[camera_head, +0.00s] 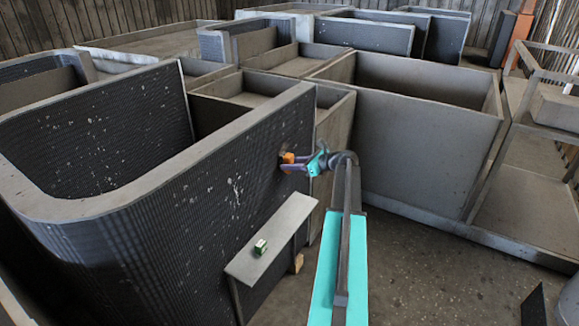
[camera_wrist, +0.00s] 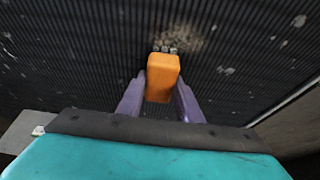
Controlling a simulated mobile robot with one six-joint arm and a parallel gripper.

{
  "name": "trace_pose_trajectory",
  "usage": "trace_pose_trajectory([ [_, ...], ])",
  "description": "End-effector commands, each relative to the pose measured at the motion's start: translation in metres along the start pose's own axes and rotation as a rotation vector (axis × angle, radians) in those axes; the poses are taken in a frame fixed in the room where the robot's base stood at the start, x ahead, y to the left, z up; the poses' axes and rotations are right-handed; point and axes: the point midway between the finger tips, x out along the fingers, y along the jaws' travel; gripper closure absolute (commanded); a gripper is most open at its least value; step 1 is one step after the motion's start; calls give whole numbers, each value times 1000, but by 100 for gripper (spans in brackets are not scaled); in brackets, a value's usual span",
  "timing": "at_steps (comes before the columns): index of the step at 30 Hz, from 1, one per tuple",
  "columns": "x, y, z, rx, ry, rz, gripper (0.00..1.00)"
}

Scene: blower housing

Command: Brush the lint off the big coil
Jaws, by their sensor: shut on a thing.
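The big coil (camera_head: 215,195) is a large dark finned wall with a grey top rim, curving round at the left in the head view. Pale lint specks are scattered over its outer and inner faces. In the wrist view the coil's fins (camera_wrist: 80,60) fill the background, with a greyish lint patch (camera_wrist: 185,40) just beyond the brush. My gripper (camera_head: 295,162) is shut on an orange brush (camera_wrist: 163,78) between its two purple fingers. The brush's grey bristle end points at the coil face; I cannot tell whether it touches.
A narrow grey shelf (camera_head: 275,240) stands out in front of the coil, with a small green-and-white box (camera_head: 261,247) on it. Grey housing walls (camera_head: 415,130) stand behind and right of my arm. Open floor (camera_head: 430,270) lies at the lower right.

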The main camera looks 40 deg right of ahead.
Motion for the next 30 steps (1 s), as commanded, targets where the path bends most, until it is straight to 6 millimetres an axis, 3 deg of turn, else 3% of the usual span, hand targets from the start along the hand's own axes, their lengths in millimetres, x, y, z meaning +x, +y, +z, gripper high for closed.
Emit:
trace_pose_trajectory([
  [9,0,-19,1,1,-1,0,85],
  [23,0,-22,0,0,-1,0,85],
  [30,0,-34,2,1,-1,0,85],
])
